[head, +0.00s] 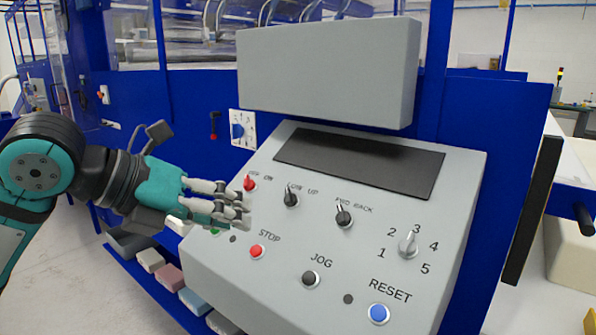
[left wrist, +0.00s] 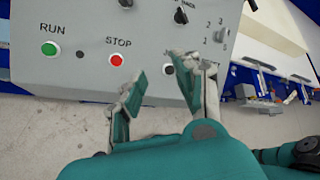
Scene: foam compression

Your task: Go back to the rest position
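My left gripper (head: 235,204) reaches in from the left in front of the grey control panel (head: 330,250). In the left wrist view its fingers (left wrist: 158,75) are apart with nothing between them. The red STOP button (head: 256,251) lies just below the fingers in the head view. The green RUN button (left wrist: 49,49) shows fully in the left wrist view but is partly covered in the head view. The black JOG button (head: 310,279) and blue RESET button (head: 379,313) are uncovered. Whether the fingers touch the panel is unclear. My right gripper is not in view.
A grey box (head: 325,75) stands above the panel. The blue machine frame (head: 195,105) is behind. Several foam blocks (head: 168,277) lie low at the panel's left. The floor (head: 90,290) at lower left looks clear.

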